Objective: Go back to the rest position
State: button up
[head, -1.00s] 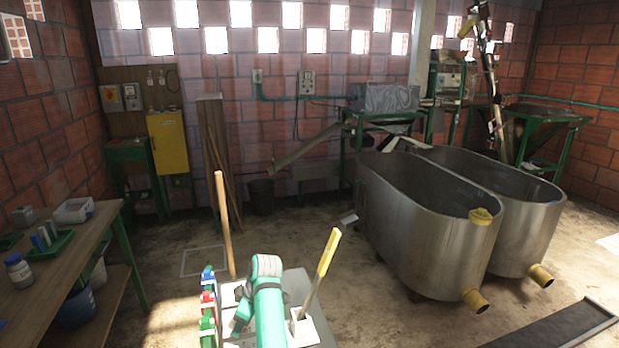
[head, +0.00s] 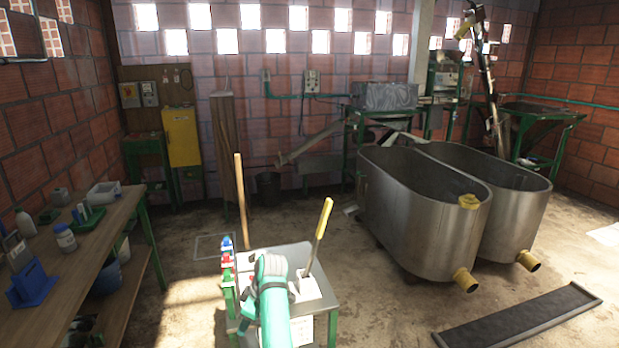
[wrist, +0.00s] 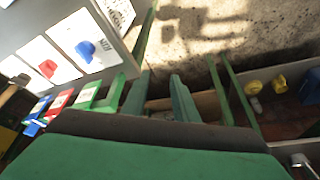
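My teal arm (head: 272,290) is folded low in front of me in the head view, over the near side of a small metal-topped stand. My gripper (wrist: 160,95) shows in the wrist view as two dark green fingers with a gap between them. It looks open and nothing is held. The fingertips are hidden behind the arm in the head view. The fingers point over the floor beside the stand, close to blue, red and green holders (wrist: 62,103).
The stand (head: 262,258) carries a yellow-handled tool (head: 322,222); a wooden pole (head: 240,195) stands behind. Open floor lies between bench and stand.

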jog(key=s+d+f+m+t, duration=0.2)
jog(key=s+f, duration=0.2)
jog(key=f, duration=0.5)
jog(key=s+d+f+m+t, duration=0.15)
jog(key=s+f, duration=0.25)
jog(key=f, duration=0.5)
jog(key=s+d+f+m+t+h, duration=0.1)
jog(key=s+d+f+m+t, duration=0.25)
jog(key=s, duration=0.55)
jog(key=s+d+f+m+h, duration=0.1)
jog(key=s+d+f+m, duration=0.1)
jog(key=s+d+f, duration=0.35)
jog(key=s+d+r+m+t+h, duration=0.1)
jog(key=s+d+r+m+t, duration=0.15)
jog(key=s, duration=0.75)
jog(key=s+d+r+m+t, duration=0.15)
jog(key=s+r, duration=0.25)
jog(key=s, duration=0.6)
jog(key=s+d+r+m+t, duration=0.1)
jog(key=s+r, duration=0.6)
jog(key=r, duration=0.3)
jog(key=s+d+r+m+t+h, duration=0.1)
jog(key=s+d+r+t, duration=0.1)
jog(key=s+r, duration=0.5)
notch_tip(320, 180, up, 4)
jog(key=shift+s+r+m+h, duration=0.1)
jog(key=shift+s+m+h, duration=0.2)
jog(key=shift+s, duration=0.05)
